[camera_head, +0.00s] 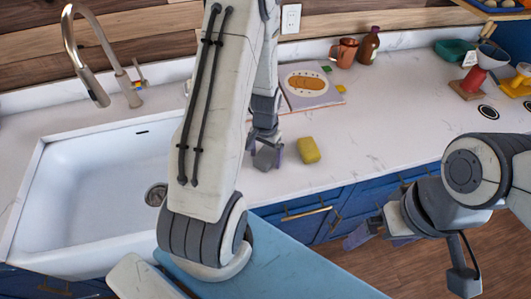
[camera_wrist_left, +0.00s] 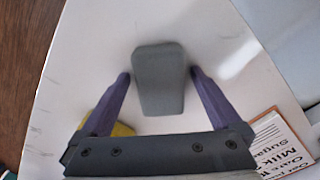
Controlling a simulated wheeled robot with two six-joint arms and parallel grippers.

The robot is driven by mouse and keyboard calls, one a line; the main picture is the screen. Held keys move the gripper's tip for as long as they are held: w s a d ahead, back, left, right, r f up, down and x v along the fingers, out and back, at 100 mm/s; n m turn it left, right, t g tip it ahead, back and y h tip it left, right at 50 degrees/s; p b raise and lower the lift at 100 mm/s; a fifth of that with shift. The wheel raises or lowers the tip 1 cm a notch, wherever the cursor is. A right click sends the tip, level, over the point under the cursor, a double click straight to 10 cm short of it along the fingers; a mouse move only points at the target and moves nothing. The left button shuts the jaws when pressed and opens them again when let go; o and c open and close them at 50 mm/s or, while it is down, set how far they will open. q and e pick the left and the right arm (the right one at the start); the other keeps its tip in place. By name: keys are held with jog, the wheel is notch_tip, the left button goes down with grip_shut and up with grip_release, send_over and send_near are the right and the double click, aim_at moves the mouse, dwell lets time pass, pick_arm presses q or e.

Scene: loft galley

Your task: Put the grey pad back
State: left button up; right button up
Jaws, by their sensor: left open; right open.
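The grey pad (camera_wrist_left: 160,82) lies on the white counter in the left wrist view. My left gripper (camera_wrist_left: 160,75) is open, with one purple finger on each side of the pad. There seems to be a small gap at each fingertip; whether they touch it or hover above I cannot tell. In the head view my left gripper (camera_head: 266,148) points down at the counter, and a grey shape between its fingers (camera_head: 267,158) looks like the pad, partly hidden. My right gripper (camera_head: 372,239) is open and empty, low in front of the blue cabinets.
A yellow sponge (camera_head: 308,150) lies just right of my left gripper. An open recipe book (camera_head: 326,101) is behind it. The white sink (camera_head: 85,190) is at left. A copper mug (camera_head: 344,53) and brown bottle (camera_head: 368,46) stand at the back. Counter right of the sponge is clear.

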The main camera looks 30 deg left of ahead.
aim_at(266, 155)
pick_arm(q)
jog(key=shift+r, duration=0.55)
notch_tip(266, 155, up, 11)
jog(key=b, duration=0.1)
jog(key=shift+r+b, duration=0.15)
jog(key=shift+b, duration=0.2)
notch_tip(266, 155, down, 13)
jog(key=shift+r+p, duration=0.1)
jog(key=shift+p, duration=0.6)
notch_tip(266, 155, up, 2)
jog(key=shift+r, duration=0.6)
